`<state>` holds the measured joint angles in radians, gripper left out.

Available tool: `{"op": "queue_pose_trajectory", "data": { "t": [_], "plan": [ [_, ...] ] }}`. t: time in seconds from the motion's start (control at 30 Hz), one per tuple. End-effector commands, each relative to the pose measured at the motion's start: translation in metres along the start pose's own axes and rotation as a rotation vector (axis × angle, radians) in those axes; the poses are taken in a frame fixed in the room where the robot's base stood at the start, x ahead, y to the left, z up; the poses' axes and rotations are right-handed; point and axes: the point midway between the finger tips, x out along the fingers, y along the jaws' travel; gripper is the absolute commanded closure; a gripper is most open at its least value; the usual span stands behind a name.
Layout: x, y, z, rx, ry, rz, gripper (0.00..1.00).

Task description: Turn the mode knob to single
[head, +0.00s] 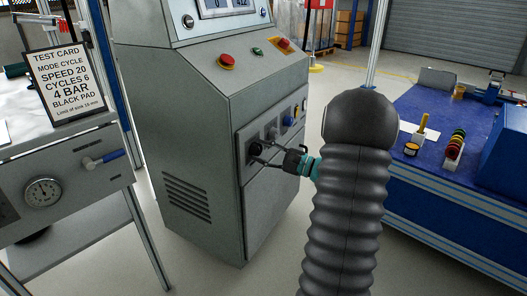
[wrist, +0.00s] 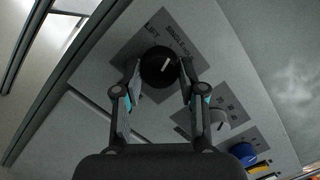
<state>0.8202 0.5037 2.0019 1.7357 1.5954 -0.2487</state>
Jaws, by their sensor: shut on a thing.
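The mode knob (wrist: 158,66) is a round black knob with a white pointer line on a dark label plate in the wrist view. The line slants up and to the right, toward lettering that seems to read SINGLE. Other lettering, apparently LIFT, lies to its upper left. My gripper (wrist: 160,72) has one finger on each side of the knob and is shut on it. In the head view my gripper (head: 258,151) reaches from the right to the black knob (head: 256,149) on the cabinet's front panel. The fingers partly cover the knob there.
A grey knob (wrist: 218,116), a yellow-backed blue knob (wrist: 243,152) and printed scales lie beside it. The grey cabinet (head: 180,130) has red buttons on top. A test card (head: 66,80) stands at left; a blue workbench (head: 440,190) stands at right.

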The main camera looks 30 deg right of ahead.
Motion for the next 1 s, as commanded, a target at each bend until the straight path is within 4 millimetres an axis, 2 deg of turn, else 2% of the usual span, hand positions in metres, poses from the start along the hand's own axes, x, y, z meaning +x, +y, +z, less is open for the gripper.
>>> {"op": "queue_pose_trajectory", "data": {
  "t": [0.27, 0.3, 0.4, 0.77, 0.87, 1.0],
  "plan": [
    [0.000, 0.001, 0.000, 0.000, 0.000, 0.001, 0.94],
    [0.000, 0.001, 0.000, 0.000, 0.000, 0.001, 0.55],
    [0.000, 0.001, 0.000, 0.000, 0.000, 0.001, 0.34],
    [-0.004, 0.000, 0.000, -0.001, 0.001, 0.000, 0.34],
    [-0.013, 0.000, -0.001, -0.001, 0.001, -0.001, 0.34],
    [-0.038, -0.001, -0.001, -0.002, 0.004, -0.003, 0.34]
  ]
}}
